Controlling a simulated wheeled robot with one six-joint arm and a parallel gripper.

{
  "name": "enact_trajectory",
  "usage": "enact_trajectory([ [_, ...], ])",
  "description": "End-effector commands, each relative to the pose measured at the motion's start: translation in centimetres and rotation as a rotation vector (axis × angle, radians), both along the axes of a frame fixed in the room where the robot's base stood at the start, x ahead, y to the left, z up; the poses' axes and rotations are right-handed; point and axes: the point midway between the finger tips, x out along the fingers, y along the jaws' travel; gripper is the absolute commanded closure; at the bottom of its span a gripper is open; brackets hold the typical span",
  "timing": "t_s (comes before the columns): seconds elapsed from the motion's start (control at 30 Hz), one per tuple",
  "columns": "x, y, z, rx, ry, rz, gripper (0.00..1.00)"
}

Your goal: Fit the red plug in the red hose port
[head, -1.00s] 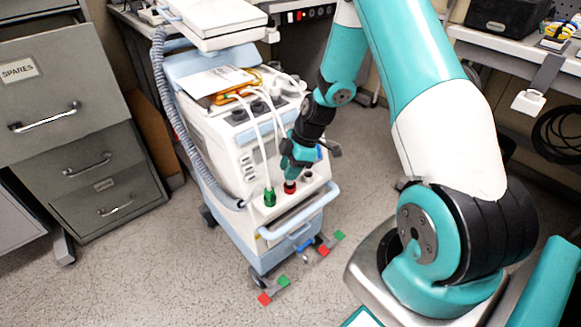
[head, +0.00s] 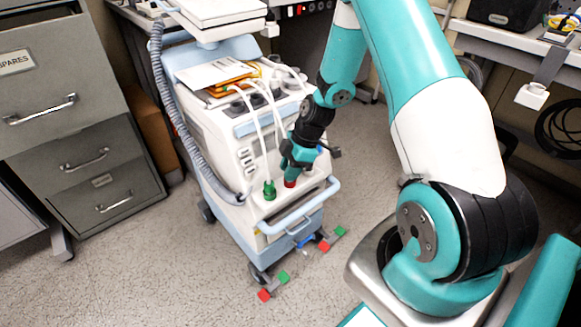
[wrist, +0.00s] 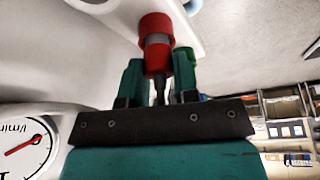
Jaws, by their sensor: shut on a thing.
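My gripper (head: 291,170) is shut on the red plug (wrist: 157,62), pointing down at the cart's front ledge in the head view. In the wrist view the plug sits between the two teal fingers. A grey section of it shows between its red body and the larger red hose port (wrist: 155,27). The plug lines up with the port or nearly so; how deep it sits cannot be told. In the head view the red port (head: 290,183) shows just under the fingertips. The cart (head: 215,125) is white and pale blue.
A grey ribbed hose (head: 177,105) runs down the cart's left side. A pale blue handle (head: 305,212) crosses the front. Drawers (head: 85,165) stand left.

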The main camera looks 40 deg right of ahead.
Motion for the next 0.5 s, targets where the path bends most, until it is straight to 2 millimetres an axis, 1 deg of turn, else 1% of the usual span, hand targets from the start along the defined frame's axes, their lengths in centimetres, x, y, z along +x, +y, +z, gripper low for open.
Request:
enact_trajectory([
  [0.07,0.05,0.0,-0.25,0.0,-0.002,0.001,1.0],
  [0.1,0.06,0.0,-0.25,0.0,-0.002,0.0,0.7],
  [0.17,0.06,0.0,-0.15,0.0,-0.002,0.0,0.56],
  [0.2,0.06,0.0,-0.15,0.0,-0.002,0.0,0.47],
  [0.23,0.06,0.0,-0.15,0.0,-0.002,0.0,0.43],
  [0.5,0.04,-0.03,-0.08,0.0,-0.002,0.0,0.43],
])
